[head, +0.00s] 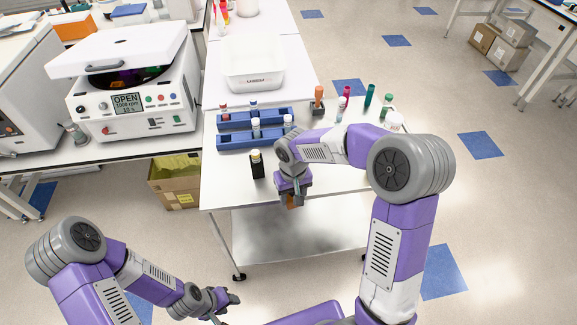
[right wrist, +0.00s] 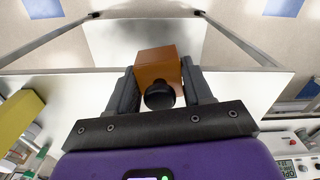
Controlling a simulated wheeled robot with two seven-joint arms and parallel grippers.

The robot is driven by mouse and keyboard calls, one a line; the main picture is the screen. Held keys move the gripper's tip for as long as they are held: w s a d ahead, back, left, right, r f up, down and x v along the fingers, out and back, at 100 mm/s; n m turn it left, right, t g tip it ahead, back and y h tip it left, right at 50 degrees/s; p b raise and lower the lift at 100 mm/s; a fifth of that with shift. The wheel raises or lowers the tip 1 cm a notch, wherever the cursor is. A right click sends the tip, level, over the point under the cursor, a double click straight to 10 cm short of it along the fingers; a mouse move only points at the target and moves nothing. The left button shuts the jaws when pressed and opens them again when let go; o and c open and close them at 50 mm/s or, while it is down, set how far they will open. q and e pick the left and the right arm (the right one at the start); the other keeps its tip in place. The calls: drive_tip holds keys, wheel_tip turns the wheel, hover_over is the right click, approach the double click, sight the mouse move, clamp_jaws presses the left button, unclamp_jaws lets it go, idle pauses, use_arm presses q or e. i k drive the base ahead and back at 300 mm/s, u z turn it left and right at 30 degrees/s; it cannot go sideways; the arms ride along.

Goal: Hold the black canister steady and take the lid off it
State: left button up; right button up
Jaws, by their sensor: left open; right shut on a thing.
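A small black upright container (head: 257,168) with a pale, yellowish cap stands on the white table near its front left; I take it as the black canister. My right gripper (head: 291,196) is to the right of it, apart from it, at the table's front edge. It is shut on an orange-brown block (right wrist: 158,63) with a round black knob (right wrist: 159,96). The block is mostly hidden in the head view, and I cannot tell whether it touches the table. My left gripper (head: 222,299) is open and empty, low in front of the table.
Blue tube racks (head: 237,140) stand behind the black container. A white bin (head: 254,72) is further back. Several loose tubes (head: 370,95) and a white jar (head: 393,121) stand at the right. An open-lidded machine (head: 130,100) is on the left bench.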

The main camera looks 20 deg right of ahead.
sight(258, 171)
drive_tip(key=u, duration=1.8)
drive_tip(key=i, duration=1.25)
drive_tip(key=z, duration=2.6)
drive_tip(key=i, duration=0.5)
drive_tip(key=z, duration=0.05)
